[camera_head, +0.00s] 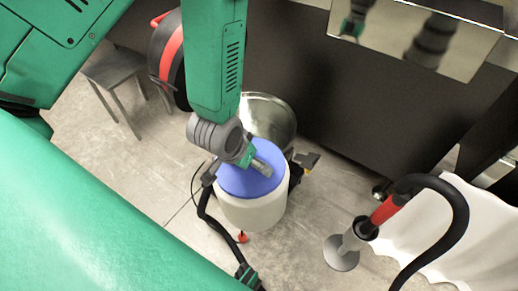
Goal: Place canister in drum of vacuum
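A cream cylinder with a blue top, which I take to be the canister (255,208), stands upright near the middle of the view. Directly behind it is a shiny, open metal drum (272,112). The canister hides the drum's near part, so I cannot tell whether it is inside, above or in front of it. My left gripper (262,168) points down over the blue top. Its fingers lie at or just above that surface; whether they grip anything is unclear.
A black hose (212,222) runs beside the canister. A round black-and-red part (166,58) is partly hidden behind my arm. A nozzle (341,252) with a red-and-black hose stands right, near white cloth (440,235). A grey stool (113,70) is left; a dark cabinet (375,105) bounds the back.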

